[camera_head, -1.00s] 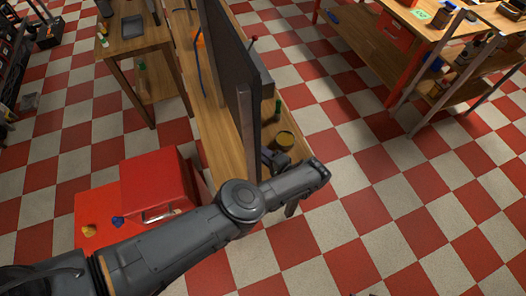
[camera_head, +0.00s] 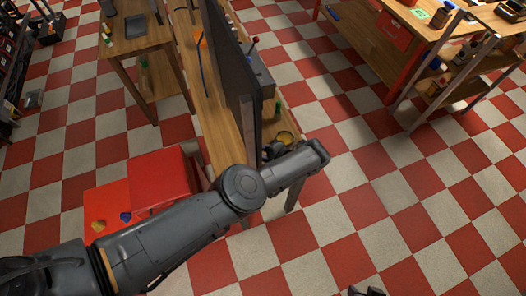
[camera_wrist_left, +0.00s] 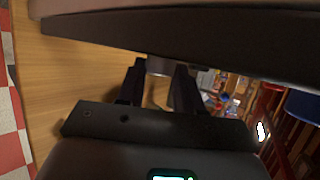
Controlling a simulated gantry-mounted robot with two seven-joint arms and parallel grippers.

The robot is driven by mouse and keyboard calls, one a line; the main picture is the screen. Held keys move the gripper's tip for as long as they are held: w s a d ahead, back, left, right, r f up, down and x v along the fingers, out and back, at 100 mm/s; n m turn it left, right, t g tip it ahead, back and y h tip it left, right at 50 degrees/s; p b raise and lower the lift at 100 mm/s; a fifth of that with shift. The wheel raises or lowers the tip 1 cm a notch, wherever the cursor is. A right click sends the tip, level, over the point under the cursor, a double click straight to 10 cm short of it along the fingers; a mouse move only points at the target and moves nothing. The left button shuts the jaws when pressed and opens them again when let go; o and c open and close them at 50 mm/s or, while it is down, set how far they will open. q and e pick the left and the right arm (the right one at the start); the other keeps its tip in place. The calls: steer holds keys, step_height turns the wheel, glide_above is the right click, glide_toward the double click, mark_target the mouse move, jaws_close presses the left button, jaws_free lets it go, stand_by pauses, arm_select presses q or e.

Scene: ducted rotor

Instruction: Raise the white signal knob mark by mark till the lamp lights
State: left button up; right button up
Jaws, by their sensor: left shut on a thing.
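My left gripper (camera_wrist_left: 160,92) is shut on a pale grey rounded thing (camera_wrist_left: 160,66), which shows between its fingertips in the left wrist view. I cannot tell for sure that this is the white signal knob. It lies close by the edge of a dark panel (camera_wrist_left: 190,45). Tips at the bottom edge (camera_head: 366,291) look like my right gripper, mostly cut off. I cannot make out a lamp or marks.
The panel stands on a narrow wooden bench (camera_head: 222,135). Behind it are a grey box (camera_head: 258,75) with a red-topped lever and a yellow tin (camera_head: 284,138). A red cabinet (camera_head: 160,180) stands at left. Another workbench (camera_head: 365,40) is at upper right. The checkered floor at right is clear.

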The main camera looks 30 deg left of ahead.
arm_select(q)
steer(key=o, duration=1)
steer(key=shift+o, duration=0.2)
steer(key=shift+d, duration=0.1)
steer(key=p+v, duration=0.5)
steer(key=v, duration=0.5)
steer(key=shift+d+r+p, duration=0.2)
steer(key=shift+r+p, duration=0.05)
steer(key=shift+p, duration=0.05)
steer(key=shift+s, duration=0.1)
